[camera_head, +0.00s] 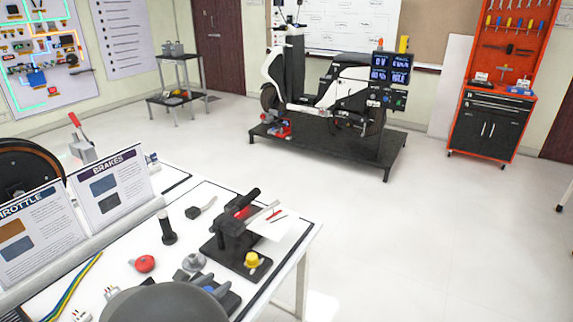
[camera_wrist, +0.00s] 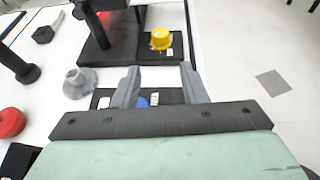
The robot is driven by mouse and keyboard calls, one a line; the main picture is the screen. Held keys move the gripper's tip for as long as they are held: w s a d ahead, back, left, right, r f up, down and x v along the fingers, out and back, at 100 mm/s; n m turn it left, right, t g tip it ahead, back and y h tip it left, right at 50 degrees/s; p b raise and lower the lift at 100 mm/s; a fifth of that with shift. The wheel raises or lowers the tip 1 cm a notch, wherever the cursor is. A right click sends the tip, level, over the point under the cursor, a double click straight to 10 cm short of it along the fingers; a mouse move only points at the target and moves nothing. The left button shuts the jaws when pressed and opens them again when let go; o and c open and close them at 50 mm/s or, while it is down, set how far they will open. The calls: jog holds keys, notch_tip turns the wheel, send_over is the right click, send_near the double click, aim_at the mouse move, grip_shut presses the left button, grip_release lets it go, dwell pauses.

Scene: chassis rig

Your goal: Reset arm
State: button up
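My gripper (camera_wrist: 158,84) shows in the wrist view with its two grey fingers apart and nothing between them. It is above the white table (camera_head: 195,192), over a dark base with a blue part (camera_wrist: 143,101). A yellow knob (camera_wrist: 161,39) on a black base lies just beyond the fingertips. In the head view a large grey rounded shape, which appears to be part of my arm, covers the bottom of the table, and the gripper's fingers show only in part near it.
A black lever rig (camera_head: 236,235), a yellow knob (camera_head: 252,259), a grey cone (camera_head: 193,262), a red button (camera_head: 145,263) and a black post (camera_head: 167,228) stand on the table. Brakes (camera_head: 112,187) and throttle (camera_head: 30,232) signs stand left. Open floor lies right, before the scooter platform (camera_head: 330,150) and red tool cabinet (camera_head: 487,125).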

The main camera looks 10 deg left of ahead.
jog(key=d+r+m+g+h, duration=0.1)
jog(key=d+r+m+g, duration=0.25)
jog(key=d+m, duration=0.65)
jog(key=d+r+m+g+h, duration=0.25)
jog(key=d+m+g, duration=0.2)
jog(key=d, duration=1.15)
jog(key=s+d+r+m+g+y, duration=0.2)
jog(key=s+d+m+y, duration=0.2)
jog(key=s+d+m, duration=0.2)
jog(key=s+d+r+m+g+y+p, duration=0.1)
jog(key=s+d+r+m+g+y, duration=0.1)
jog(key=s+d+m+y, duration=0.2)
jog(key=s+d+m, duration=0.3)
jog(key=s+m, duration=0.3)
jog(key=m, duration=0.1)
jog(key=shift+r+g+p, duration=0.15)
jog(key=shift+g+p, duration=0.15)
